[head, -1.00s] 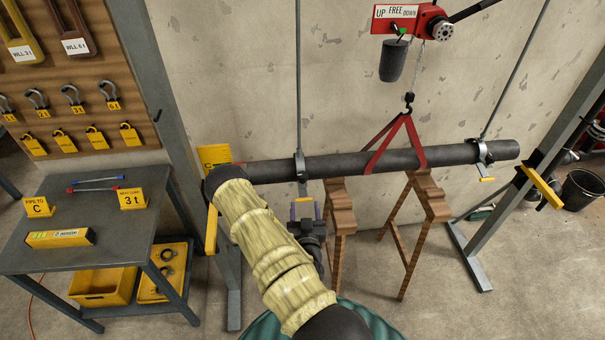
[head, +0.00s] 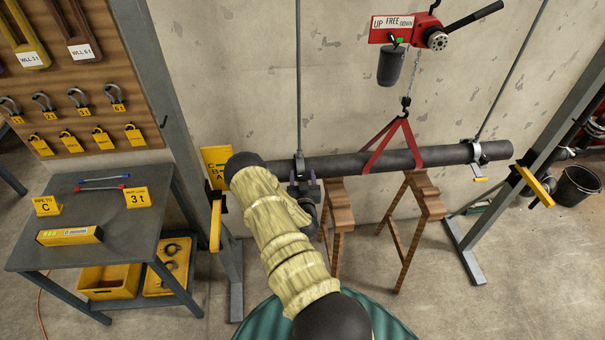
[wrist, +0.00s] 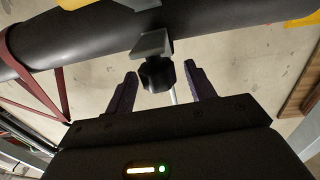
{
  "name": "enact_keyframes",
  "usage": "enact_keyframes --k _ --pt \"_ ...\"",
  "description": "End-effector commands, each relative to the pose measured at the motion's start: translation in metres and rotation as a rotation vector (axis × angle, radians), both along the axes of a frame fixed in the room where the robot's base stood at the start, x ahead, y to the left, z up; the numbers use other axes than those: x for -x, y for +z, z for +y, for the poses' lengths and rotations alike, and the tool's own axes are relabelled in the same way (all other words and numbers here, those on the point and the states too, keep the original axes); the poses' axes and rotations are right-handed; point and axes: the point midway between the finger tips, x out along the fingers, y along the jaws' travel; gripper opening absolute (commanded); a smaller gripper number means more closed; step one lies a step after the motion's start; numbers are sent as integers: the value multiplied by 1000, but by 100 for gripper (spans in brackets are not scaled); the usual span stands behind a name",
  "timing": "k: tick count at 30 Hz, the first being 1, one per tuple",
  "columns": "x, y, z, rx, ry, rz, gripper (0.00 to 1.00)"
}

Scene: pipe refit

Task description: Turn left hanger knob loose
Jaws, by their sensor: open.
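The left hanger (head: 299,165) clamps around the dark pipe (head: 345,164) at the end of a thin rod. Its dark knob (wrist: 157,75) shows in the wrist view, below a grey bracket on the pipe. My gripper (wrist: 158,88) is open, with one purple finger on each side of the knob. I see gaps between the fingers and the knob, so it is not gripped. In the head view my gripper (head: 304,188) is just under the left hanger, and my arm partly hides it. The knob is hidden there.
A red sling (head: 388,146) holds the pipe from a red hoist (head: 412,32). Wooden trestles (head: 340,200) stand beneath it. The right hanger (head: 477,152) clamps the pipe's far end. A grey table (head: 110,230) and an upright post (head: 190,150) stand at the left.

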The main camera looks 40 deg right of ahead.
Motion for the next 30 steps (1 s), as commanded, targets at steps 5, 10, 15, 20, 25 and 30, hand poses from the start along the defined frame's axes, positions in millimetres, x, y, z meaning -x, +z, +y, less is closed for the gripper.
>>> enact_keyframes --k 5,10,15,20,25,30 --pt "-5 0 -3 0 0 0 55" --pt "-5 0 -3 0 0 0 55" --pt "-4 0 -3 0 0 0 27" --pt "-4 0 -3 0 0 -1 11" --pt "-4 0 -3 1 9 -1 11" --pt "-4 -1 -4 1 45 -1 11"
